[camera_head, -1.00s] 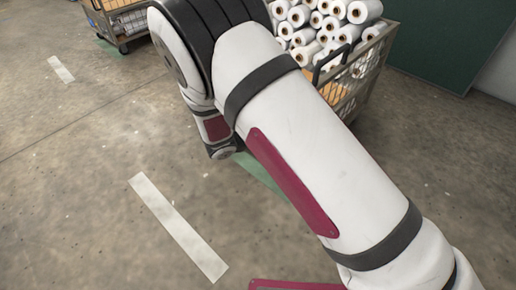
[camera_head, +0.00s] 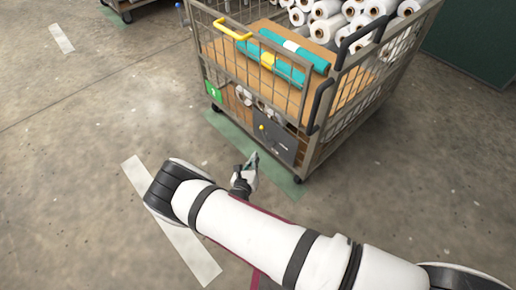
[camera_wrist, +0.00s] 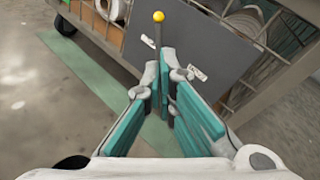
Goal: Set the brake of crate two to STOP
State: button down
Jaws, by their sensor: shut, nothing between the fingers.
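A wire-sided crate (camera_head: 318,150) on castors stands at the upper right in the head view. A green label (camera_head: 213,89) with a white figure hangs at its lower left; I cannot read it surely. Low on its near side is a dark grey brake plate (camera_head: 277,143), which also shows in the wrist view (camera_wrist: 215,45). A lever with a yellow knob (camera_wrist: 158,16) points up in the wrist view; its lower end is hidden by my fingers. A white label (camera_wrist: 197,73) on the plate is unreadable. My gripper (camera_head: 253,160) is shut and empty, in front of the plate, below the knob (camera_head: 263,127).
The crate holds white rolls (camera_head: 325,12) and teal rolls (camera_head: 285,75) on a brown board. It has a yellow handle (camera_head: 233,30) and black handles (camera_head: 322,105). A green floor strip (camera_head: 225,130) runs under it. Another cart (camera_head: 125,8) stands top left. Floor at left is clear.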

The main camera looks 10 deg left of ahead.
aim_at(264, 134)
jog(key=b+x, duration=0.5)
jog(key=x, duration=0.8)
jog(key=shift+d, duration=0.1)
